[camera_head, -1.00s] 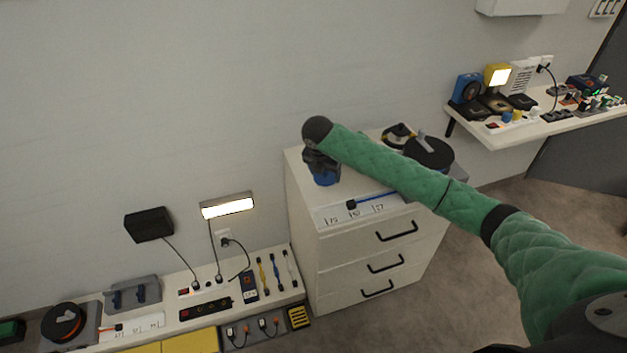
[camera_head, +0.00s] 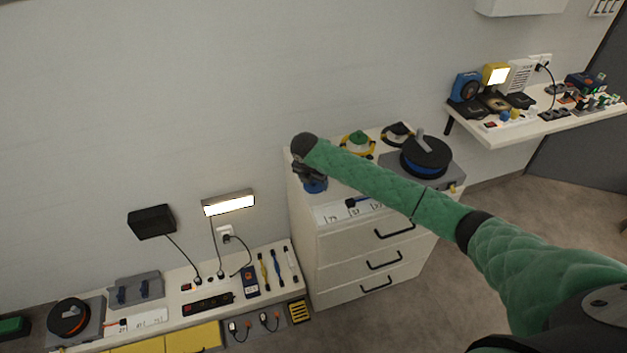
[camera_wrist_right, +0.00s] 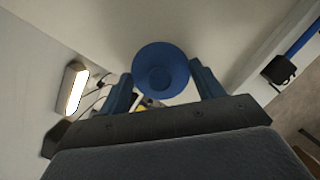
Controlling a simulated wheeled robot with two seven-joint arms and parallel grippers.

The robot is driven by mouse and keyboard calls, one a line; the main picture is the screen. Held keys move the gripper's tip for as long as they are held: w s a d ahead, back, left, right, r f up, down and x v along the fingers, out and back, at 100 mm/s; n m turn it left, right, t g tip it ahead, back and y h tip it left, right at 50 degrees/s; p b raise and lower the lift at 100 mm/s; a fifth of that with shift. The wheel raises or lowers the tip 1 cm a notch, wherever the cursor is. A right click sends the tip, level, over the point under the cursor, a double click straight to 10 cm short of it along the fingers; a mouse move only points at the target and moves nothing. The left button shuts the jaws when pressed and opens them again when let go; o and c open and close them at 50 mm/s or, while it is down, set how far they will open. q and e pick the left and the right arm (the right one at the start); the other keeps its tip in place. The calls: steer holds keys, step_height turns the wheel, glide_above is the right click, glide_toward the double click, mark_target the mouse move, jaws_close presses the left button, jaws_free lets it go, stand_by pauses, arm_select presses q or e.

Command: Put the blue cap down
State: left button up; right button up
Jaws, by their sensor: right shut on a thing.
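The blue cap (camera_wrist_right: 160,70) is held between the two fingers of my right gripper (camera_wrist_right: 162,88) in the right wrist view. Its round face is toward the camera. In the head view my right gripper (camera_head: 312,178) points down over the left end of the white drawer cabinet (camera_head: 340,258), with the blue cap (camera_head: 315,186) low at its tip. I cannot tell whether the cap touches the cabinet top. My left gripper is in neither view.
On the cabinet top are a black and blue reel (camera_head: 425,155), a green-topped item with yellow (camera_head: 358,143) and a marked white strip (camera_head: 345,213). A low bench (camera_head: 205,315) with tools stands at left. A wall shelf (camera_head: 560,122) holds small devices at right.

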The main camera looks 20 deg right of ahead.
steer(key=o, duration=0.9)
steer(key=shift+f, duration=0.1)
steer(key=shift+o, duration=0.2)
